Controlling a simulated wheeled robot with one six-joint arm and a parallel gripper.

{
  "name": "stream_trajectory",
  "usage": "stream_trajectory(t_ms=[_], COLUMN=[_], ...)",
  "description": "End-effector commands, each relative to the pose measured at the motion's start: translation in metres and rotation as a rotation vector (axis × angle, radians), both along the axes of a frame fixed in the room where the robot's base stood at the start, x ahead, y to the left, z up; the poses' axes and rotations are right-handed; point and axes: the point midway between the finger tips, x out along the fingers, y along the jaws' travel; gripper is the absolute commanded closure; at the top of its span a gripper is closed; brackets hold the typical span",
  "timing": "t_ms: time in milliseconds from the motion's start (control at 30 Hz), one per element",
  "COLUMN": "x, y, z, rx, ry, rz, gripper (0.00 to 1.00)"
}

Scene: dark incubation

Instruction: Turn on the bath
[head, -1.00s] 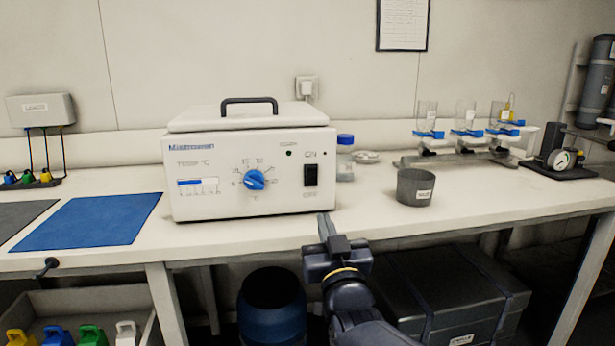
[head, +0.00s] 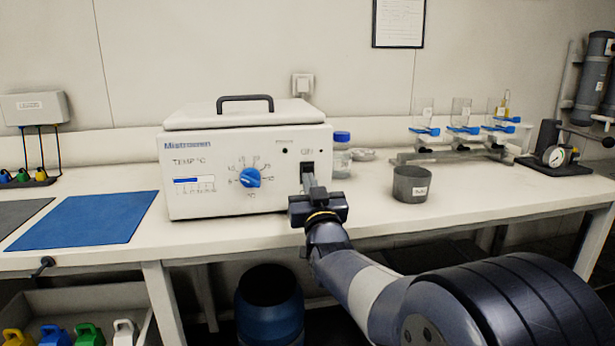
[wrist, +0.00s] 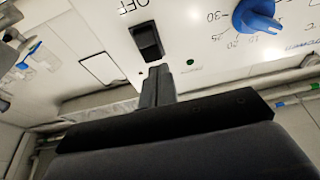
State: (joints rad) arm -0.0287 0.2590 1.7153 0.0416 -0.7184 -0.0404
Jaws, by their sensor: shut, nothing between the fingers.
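The bath (head: 215,205) is a white box with a lid and black handle on the bench. Its front has a blue temperature dial (head: 250,177) and a black rocker switch (head: 307,168) between ON and OFF marks. The switch shows in the wrist view (wrist: 147,40), which is upside down, with OFF above it. A small dark green lamp (wrist: 190,62) sits beside it and looks unlit. My gripper (head: 309,182) is shut and empty, fingers pointing at the switch. In the wrist view its fingertips (wrist: 157,72) are at the switch's ON end; I cannot tell whether they touch.
A grey cup (head: 411,185) and a blue-capped bottle (head: 341,155) stand right of the bath. A blue mat (head: 85,222) lies to the left. Glassware on a rack (head: 455,155) and a gauge (head: 555,156) are farther right. A blue drum (head: 270,310) is below the bench.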

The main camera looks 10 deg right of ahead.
Motion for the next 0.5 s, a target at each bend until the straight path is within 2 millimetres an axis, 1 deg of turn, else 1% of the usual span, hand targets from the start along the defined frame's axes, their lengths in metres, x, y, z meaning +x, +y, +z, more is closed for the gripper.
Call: stream_trajectory(t_ms=[33, 100, 200, 500], x=[0.007, 0.014, 0.020, 0.024], y=[0.000, 0.000, 0.000, 0.000], z=[0.002, 0.004, 0.007, 0.008], rx=[0.000, 0.000, 0.000, 0.000], ry=[0.000, 0.000, 0.000, 0.001], rz=[0.000, 0.000, 0.000, 0.000], gripper=[1.00, 1.00, 1.00, 1.00])
